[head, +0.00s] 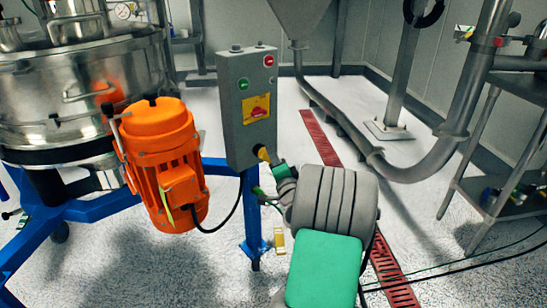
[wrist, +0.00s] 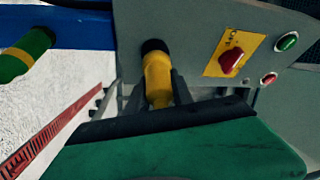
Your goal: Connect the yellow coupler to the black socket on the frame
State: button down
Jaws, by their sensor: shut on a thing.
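The yellow coupler (wrist: 158,80) stands between the two dark fingers of my gripper (wrist: 155,90) in the wrist view. My gripper is shut on it. The coupler's far end meets the black socket (wrist: 153,46) on the lower edge of the grey control box. They appear to touch, but I cannot tell how deep the coupler sits. In the head view the coupler (head: 263,154) is a small yellow spot at the box's lower right corner, with my gripper (head: 272,163) beside it. The socket is hard to make out there.
The grey control box (head: 235,120) carries buttons and a red switch and is by the blue frame (head: 255,215). An orange motor (head: 160,150) and a steel sifter (head: 60,100) stand left. A green-and-yellow cylinder (wrist: 25,55) shows at the wrist view's left. A steel pipe (head: 405,172) runs right.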

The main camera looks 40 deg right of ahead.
jog(key=shift+w+p, duration=0.35)
jog(key=shift+w, duration=0.3)
jog(key=c, duration=1)
grip_release()
jog(key=shift+c, duration=0.2)
